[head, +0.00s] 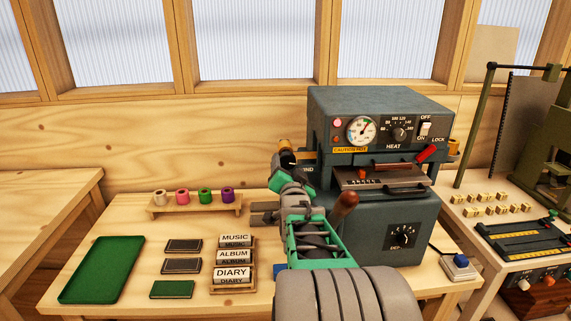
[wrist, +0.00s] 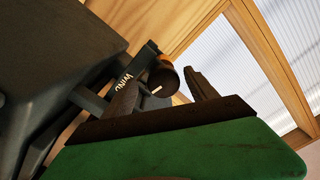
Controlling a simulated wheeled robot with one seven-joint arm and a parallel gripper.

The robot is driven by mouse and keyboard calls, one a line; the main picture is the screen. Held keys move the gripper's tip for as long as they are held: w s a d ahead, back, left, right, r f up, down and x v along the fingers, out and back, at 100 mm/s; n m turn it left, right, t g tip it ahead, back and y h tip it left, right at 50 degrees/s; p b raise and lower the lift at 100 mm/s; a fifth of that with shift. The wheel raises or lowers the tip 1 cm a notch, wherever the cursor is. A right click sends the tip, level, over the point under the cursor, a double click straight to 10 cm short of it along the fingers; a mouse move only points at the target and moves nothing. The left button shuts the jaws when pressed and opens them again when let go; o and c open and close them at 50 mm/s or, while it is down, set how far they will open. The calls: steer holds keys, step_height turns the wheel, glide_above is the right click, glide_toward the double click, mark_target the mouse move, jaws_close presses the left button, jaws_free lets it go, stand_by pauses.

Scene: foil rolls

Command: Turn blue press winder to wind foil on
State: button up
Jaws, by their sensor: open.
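The blue-grey press (head: 375,103) stands on the bench with its WIND label (head: 307,169) on its left side. In the wrist view the winder (wrist: 162,76) is a dark round knob with a white mark, on a bracket lettered WIND (wrist: 122,83). A gold foil roll (head: 285,145) shows at the press's left side. My gripper (wrist: 160,90) is open, its dark fingers on either side of the knob's outline. I cannot tell whether they touch it. In the head view my arm hides much of the winder.
The press has a CAUTION HOT label (head: 350,150) and a red LOCK lever (head: 426,153). A brown-handled lever (head: 346,202) stands near my arm.

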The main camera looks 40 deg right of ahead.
steer(key=shift+s+a+r, duration=0.15)
steer(key=shift+s+a, duration=0.05)
steer(key=shift+s, duration=0.25)
steer(key=shift+s+a+r, duration=0.15)
steer(key=shift+s, duration=0.25)
steer(key=shift+r, duration=0.1)
steer(key=shift+w+a, duration=0.1)
steer(key=shift+a, duration=0.05)
steer(key=shift+a+r, duration=0.1)
